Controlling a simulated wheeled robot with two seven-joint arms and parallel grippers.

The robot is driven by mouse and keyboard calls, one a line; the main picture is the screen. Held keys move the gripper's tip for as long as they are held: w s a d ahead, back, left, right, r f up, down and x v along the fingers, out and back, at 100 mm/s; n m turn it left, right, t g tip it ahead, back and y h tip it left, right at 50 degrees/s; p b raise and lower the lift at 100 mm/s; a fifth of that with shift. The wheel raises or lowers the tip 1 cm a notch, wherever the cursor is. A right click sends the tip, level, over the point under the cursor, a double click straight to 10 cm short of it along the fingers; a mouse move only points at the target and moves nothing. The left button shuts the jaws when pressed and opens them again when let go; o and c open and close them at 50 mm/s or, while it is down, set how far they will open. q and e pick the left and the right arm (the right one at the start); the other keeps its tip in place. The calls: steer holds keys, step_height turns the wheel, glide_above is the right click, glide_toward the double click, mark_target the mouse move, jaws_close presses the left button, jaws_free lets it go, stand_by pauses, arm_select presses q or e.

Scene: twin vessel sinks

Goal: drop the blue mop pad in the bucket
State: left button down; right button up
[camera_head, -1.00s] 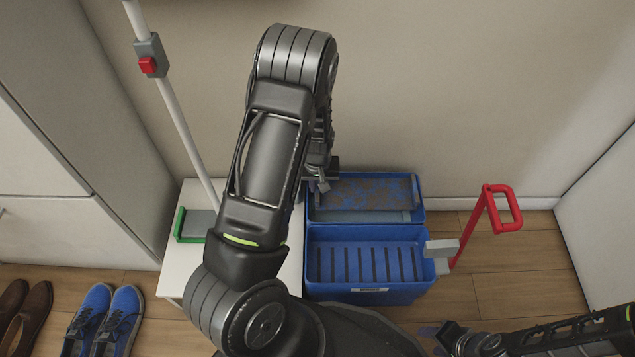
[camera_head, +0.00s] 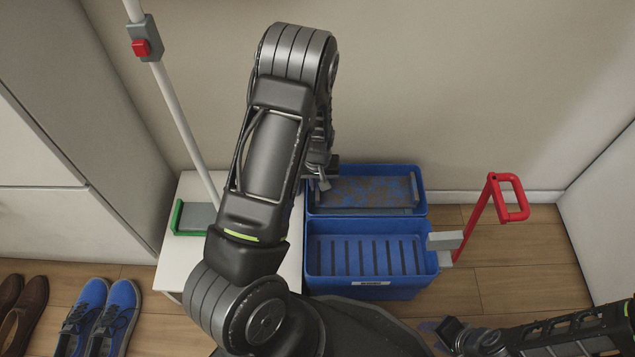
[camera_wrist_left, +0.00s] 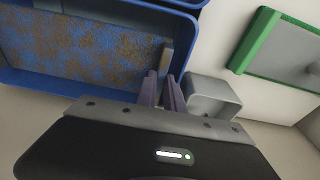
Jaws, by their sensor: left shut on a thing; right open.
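The blue mop pad (camera_head: 372,189), mottled with brown stains and with grey end strips, lies flat at the back compartment of the blue bucket (camera_head: 367,291). It also shows in the left wrist view (camera_wrist_left: 85,46), within the bucket's rim. I cannot tell whether it rests on anything. My left gripper (camera_head: 322,182) is shut on the pad's left end in the head view. Its fingers (camera_wrist_left: 163,88) meet the pad's grey end strip in the wrist view. My right gripper (camera_head: 462,333) is open and empty, low at the right, in front of the bucket.
A white stand (camera_head: 180,252) is left of the bucket. A mop with a white pole (camera_head: 183,125) and green-edged head (camera_head: 176,217) stands on it. A red handle (camera_head: 511,198) rises at the bucket's right. Blue shoes (camera_head: 118,312) and brown shoes are on the floor. Floor at right is clear.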

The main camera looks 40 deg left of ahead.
arm_select(q)
steer(key=c, duration=1.4)
jaws_free()
steer(key=r+p, duration=0.1)
steer(key=r, duration=0.1)
steer(key=r+p, duration=0.1)
steer(key=r, duration=0.2)
steer(key=s+r+p, duration=0.1)
steer(key=r, duration=0.1)
steer(key=shift+d+r, duration=0.4)
steer(key=shift+d+f, duration=0.1)
